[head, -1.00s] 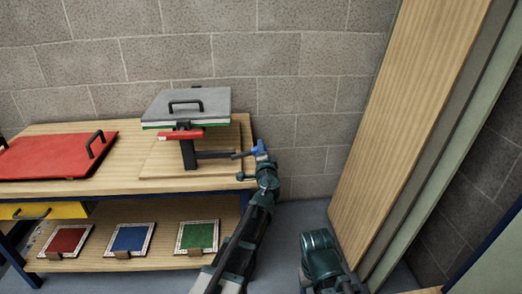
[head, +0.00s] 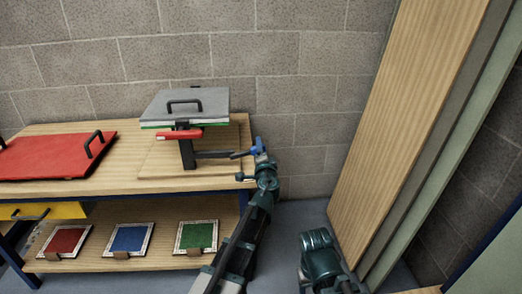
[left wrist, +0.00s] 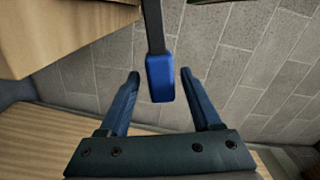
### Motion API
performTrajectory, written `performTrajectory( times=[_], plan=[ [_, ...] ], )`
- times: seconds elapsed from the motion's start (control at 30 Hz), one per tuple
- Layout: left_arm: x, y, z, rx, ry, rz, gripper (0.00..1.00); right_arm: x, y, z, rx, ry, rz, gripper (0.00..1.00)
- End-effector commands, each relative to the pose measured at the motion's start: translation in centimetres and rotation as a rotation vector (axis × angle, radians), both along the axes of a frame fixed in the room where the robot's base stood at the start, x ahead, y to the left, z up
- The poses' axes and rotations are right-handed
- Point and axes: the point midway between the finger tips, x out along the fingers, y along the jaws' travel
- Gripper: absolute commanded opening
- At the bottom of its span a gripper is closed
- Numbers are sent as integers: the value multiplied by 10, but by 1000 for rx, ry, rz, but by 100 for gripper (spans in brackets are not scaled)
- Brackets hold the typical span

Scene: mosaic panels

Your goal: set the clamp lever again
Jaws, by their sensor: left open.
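The clamp (head: 187,154) stands on a wooden board on the bench, with a grey plate (head: 186,102) with a black handle on top. Its dark lever (head: 212,154) reaches out to the right and ends in a blue grip, which shows in the left wrist view (left wrist: 160,78). My left gripper (left wrist: 160,84) is open, with the blue grip between its two fingers and gaps on both sides. In the head view my left gripper (head: 255,160) is at the lever's end, partly hiding it. My right arm shows at the bottom, but its fingers are not visible.
A red plate (head: 40,160) with a black handle lies on the bench's left part. Red, blue and green mosaic panels (head: 198,237) stand on the lower shelf. A yellow drawer (head: 45,211) is under the bench top. A tall wooden board (head: 410,120) leans at the right.

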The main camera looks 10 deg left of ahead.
Motion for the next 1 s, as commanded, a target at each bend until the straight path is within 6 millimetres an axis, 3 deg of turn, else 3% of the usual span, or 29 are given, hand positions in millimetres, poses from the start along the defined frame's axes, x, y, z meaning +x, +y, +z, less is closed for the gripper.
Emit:
performTrajectory(
  times=[0.4,0.6,0.8,1.0],
  plan=[
    [-82,-22,0,0,0,-2,65,0,0,0,0,0,0,65],
    [-113,-32,0,0,0,-2,65,0,0,0,0,0,0,65],
    [-128,-37,0,0,0,-1,65,0,0,0,0,0,0,65],
    [-130,-38,0,0,0,-1,65,0,0,0,0,0,0,65]
  ],
)
